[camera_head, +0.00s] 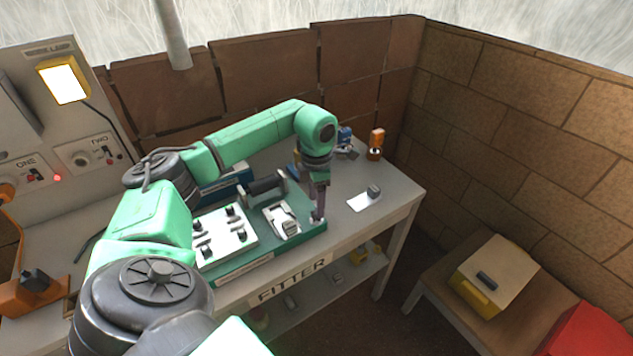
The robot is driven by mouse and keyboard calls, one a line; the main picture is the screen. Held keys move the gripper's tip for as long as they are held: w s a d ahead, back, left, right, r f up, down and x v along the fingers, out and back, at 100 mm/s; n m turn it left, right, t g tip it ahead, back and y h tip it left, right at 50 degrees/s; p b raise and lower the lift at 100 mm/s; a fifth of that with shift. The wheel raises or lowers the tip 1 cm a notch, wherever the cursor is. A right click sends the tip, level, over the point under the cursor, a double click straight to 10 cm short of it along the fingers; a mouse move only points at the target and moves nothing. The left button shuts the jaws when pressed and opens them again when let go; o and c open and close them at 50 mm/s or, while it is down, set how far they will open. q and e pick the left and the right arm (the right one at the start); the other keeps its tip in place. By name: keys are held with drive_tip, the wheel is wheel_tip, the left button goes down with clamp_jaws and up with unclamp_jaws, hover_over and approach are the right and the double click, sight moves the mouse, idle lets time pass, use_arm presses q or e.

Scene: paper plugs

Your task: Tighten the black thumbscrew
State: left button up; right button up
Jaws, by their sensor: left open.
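A green fixture (262,258) sits at the front of the workbench. Its white plate (222,240) carries several small black knobs, including a black knob (204,252) at the front left. A white clamp-like part (280,219) with dark details is on the fixture to the right of the plate. I cannot tell which black part is the thumbscrew. My left gripper (317,214) points down at the fixture's right end, to the right of the white part. Its jaws are open. Whether something small sits between the fingertips is too small to tell. My right gripper is not in view.
A white card with a grey knob (373,191) lies at the bench's right. An orange item (376,142) and a blue item (345,137) stand behind. A side table (518,310) holds a yellow-sided box (493,272) and a red object (588,332).

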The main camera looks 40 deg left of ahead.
use_arm(q)
drive_tip(key=shift+f+b, duration=1.2)
drive_tip(key=shift+f, duration=0.7)
clamp_jaws()
